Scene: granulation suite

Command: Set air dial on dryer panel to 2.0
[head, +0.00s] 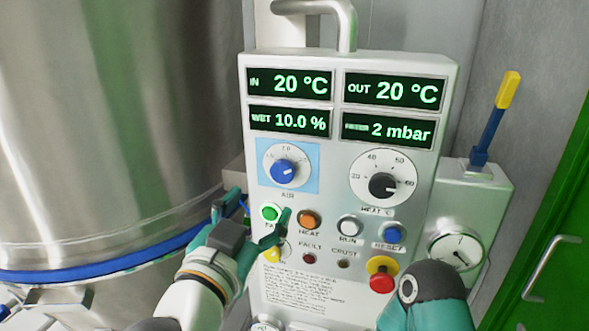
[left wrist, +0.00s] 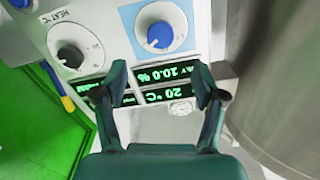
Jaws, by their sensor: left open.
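The air dial (head: 285,172) is a blue knob on a white round scale, set on a light blue square at the panel's left. Its scale figures are too small to read surely, so I cannot tell its setting. In the left wrist view the air dial (left wrist: 160,36) shows upside down at the top, beyond the fingertips. My left gripper (head: 259,206) is open and empty, just below the dial and in front of the green button. Its fingers (left wrist: 161,85) frame the displays in the wrist view. My right gripper is out of view; only a teal part of my arm shows.
The dryer panel (head: 340,53) has a black heat dial (head: 382,186) right of the air dial, several buttons below and a red emergency stop (head: 381,280). A blue lever with a yellow grip (head: 508,90) and a gauge (head: 455,250) stand right. A steel vessel (head: 110,120) fills the left.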

